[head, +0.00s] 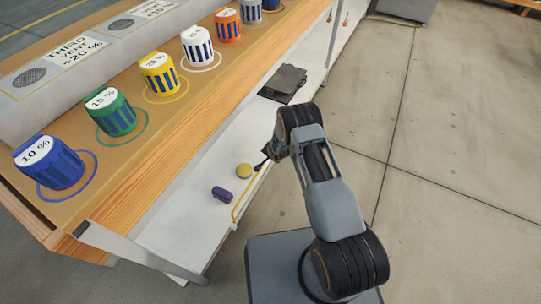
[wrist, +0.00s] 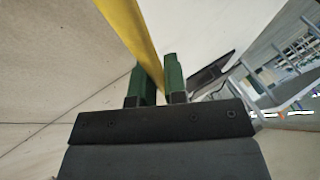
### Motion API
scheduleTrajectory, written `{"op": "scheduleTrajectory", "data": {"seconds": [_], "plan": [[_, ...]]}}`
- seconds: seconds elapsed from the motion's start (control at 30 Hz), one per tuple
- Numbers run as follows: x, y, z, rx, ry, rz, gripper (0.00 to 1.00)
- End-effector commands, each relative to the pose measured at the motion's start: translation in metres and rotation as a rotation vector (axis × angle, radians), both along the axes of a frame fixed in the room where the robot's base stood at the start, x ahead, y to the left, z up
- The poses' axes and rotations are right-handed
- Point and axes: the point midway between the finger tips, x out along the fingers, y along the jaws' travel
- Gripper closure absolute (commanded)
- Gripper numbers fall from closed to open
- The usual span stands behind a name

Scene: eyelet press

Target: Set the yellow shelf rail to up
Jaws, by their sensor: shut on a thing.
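The yellow shelf rail (head: 247,191) is a thin bar along the front edge of the white lower shelf in the head view. My gripper (head: 265,160) is at the rail's far end, where the dark wrist partly hides it. In the wrist view the yellow rail (wrist: 134,33) runs from the top down between the two green fingers of my gripper (wrist: 159,82). The fingers are shut on it. The rail's far end and its pivots are hidden or too small to tell.
The white shelf (head: 186,215) holds a purple block (head: 222,193), a yellow round piece (head: 244,171) and a dark flat item (head: 284,82). Above it, the wooden bench (head: 140,157) carries several coloured knobs, including a green one (head: 110,112). The concrete floor at right is clear.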

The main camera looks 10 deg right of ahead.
Motion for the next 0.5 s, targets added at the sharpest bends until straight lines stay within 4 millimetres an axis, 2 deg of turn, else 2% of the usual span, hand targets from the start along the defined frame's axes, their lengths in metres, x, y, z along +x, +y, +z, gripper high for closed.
{"op": "scheduleTrajectory", "data": {"seconds": [0.47, 0.5], "plan": [[0.0053, 0.0014, 0.0024, 0.003, -0.014, -0.002, 1.0], [0.0054, 0.0016, 0.0025, 0.003, -0.014, -0.002, 0.84]]}}
